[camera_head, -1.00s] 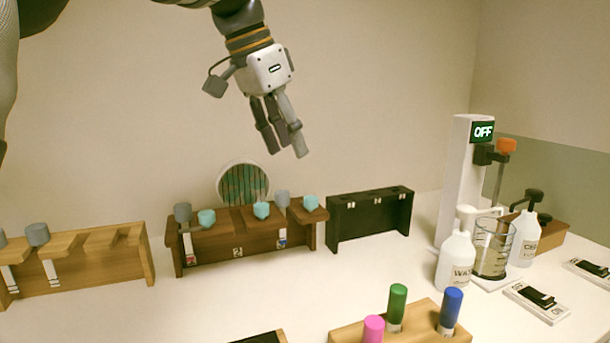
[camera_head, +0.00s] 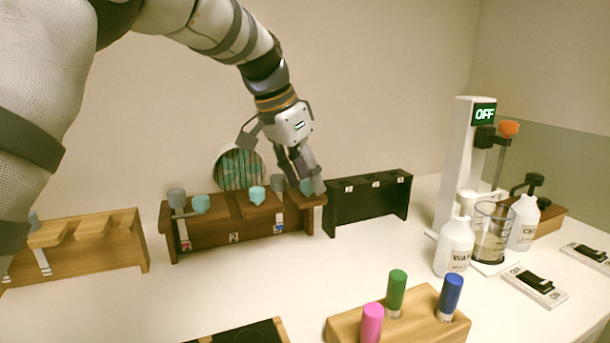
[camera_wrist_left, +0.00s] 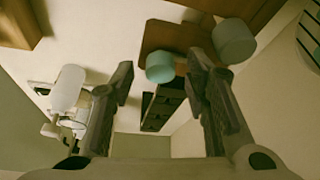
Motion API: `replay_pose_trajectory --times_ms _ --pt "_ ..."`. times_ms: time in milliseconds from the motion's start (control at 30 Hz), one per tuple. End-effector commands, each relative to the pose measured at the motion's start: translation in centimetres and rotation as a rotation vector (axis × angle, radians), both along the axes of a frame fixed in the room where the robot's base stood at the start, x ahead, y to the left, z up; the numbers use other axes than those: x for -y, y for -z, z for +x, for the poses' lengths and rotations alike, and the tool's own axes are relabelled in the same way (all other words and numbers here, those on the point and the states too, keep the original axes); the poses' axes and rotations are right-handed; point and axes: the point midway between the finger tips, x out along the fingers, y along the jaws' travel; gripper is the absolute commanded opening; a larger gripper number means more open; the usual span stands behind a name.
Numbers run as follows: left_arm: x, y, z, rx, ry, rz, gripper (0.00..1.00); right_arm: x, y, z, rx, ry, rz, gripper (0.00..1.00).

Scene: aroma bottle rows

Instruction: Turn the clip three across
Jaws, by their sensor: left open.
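A dark wooden rack (camera_head: 205,240) stands at the back, with number labels; the one on its right reads as 3 (camera_head: 279,229). Brown clips with teal knobs sit along its top. The rightmost teal knob (camera_head: 306,187) is on the right-hand clip (camera_head: 312,201). My left gripper (camera_head: 307,189) is open and lowered at this knob. In the left wrist view the teal knob (camera_wrist_left: 160,67) shows between the spread fingers, on the brown clip (camera_wrist_left: 175,37); contact cannot be told. A grey cap (camera_wrist_left: 234,40) is close to one finger. My right gripper is out of view.
A black rack (camera_head: 345,213) stands just right of the wooden one, and a light wood rack (camera_head: 80,265) is at left. A marker block (camera_head: 410,330), white bottles (camera_head: 455,245) and a beaker (camera_head: 490,232) stand at front and right. The white tabletop between is clear.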

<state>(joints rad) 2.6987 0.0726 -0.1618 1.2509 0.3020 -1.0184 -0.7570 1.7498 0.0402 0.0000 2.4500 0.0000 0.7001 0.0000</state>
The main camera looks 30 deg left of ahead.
Motion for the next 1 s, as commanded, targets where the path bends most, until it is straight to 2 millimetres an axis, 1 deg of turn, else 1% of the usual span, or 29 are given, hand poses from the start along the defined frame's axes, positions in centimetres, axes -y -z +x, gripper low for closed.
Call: replay_pose_trajectory --times_ms 67,100,267,300,500,667,867,1000 --pt "0.0 0.0 0.0 0.0 0.0 0.0 0.42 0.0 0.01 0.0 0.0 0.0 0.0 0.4" --pt "0.0 0.0 0.0 -0.001 0.0 0.0 0.38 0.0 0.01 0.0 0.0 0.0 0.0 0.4" --pt "0.0 -0.02 -0.01 -0.001 0.0 0.0 0.02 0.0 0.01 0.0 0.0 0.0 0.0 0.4" --pt "0.0 -0.02 -0.01 -0.001 0.0 0.0 0.0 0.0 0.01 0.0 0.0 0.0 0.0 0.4" --pt "0.0 -0.03 -0.01 -0.001 -0.006 0.0 0.0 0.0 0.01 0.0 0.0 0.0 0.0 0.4" --pt "0.03 -0.08 -0.04 -0.001 -0.047 0.001 0.0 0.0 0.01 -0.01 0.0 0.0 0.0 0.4" --pt "0.1 -0.06 -0.05 0.0 -0.17 0.002 0.0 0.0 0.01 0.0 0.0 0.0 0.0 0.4" --pt "0.17 -0.08 -0.07 0.001 -0.295 0.003 0.0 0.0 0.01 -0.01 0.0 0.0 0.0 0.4"
